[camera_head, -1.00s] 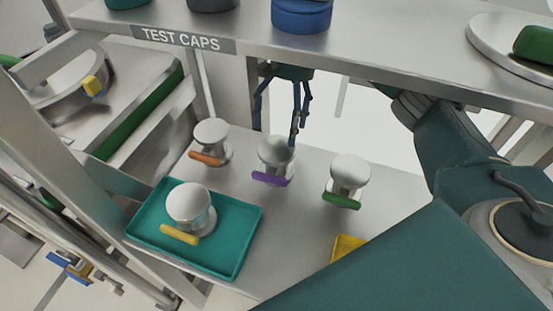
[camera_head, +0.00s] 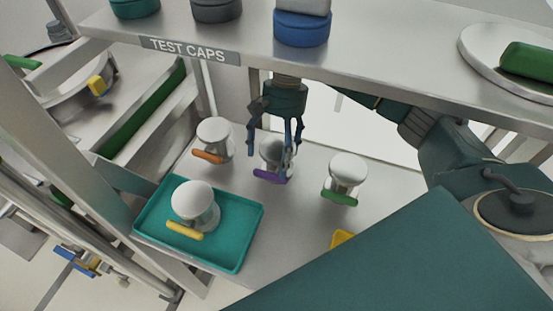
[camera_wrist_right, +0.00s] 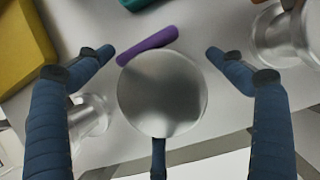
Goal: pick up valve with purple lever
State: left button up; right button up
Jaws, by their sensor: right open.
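The valve with the purple lever (camera_head: 270,176) stands upright on the lower shelf, between the orange-lever valve and the green-lever valve. My right gripper (camera_head: 272,165) is open, with its fingers around the valve's top and partly hiding it. In the right wrist view the valve's round metal top (camera_wrist_right: 162,95) lies between the spread fingers (camera_wrist_right: 160,52), with clear gaps on both sides. My left gripper is not in view.
The orange-lever valve (camera_head: 214,138) and green-lever valve (camera_head: 347,170) stand close on either side. A yellow-lever valve (camera_head: 193,203) stands on a teal tray (camera_head: 240,252). The upper shelf (camera_head: 375,65) with caps hangs above my right arm. A yellow container (camera_head: 341,238) is partly hidden.

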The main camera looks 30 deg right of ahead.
jog(key=c, duration=2.1)
jog(key=shift+w+r, duration=0.1)
jog(key=shift+w+d+r+b, duration=0.3)
jog(key=shift+b, duration=0.05)
jog(key=shift+w+d+r+b, duration=0.5)
jog(key=shift+w+d+r, duration=0.7)
jog(key=shift+w+d, duration=0.35)
jog(key=shift+w+d+r+b, duration=0.45)
jog(key=shift+w+d+r, duration=0.8)
jog(key=shift+w+d, duration=0.3)
jog(key=shift+w+d+r+b, duration=0.5)
jog(key=shift+w+d+r, duration=0.7)
jog(key=shift+w+d, duration=0.35)
jog(key=shift+s+d, duration=0.1)
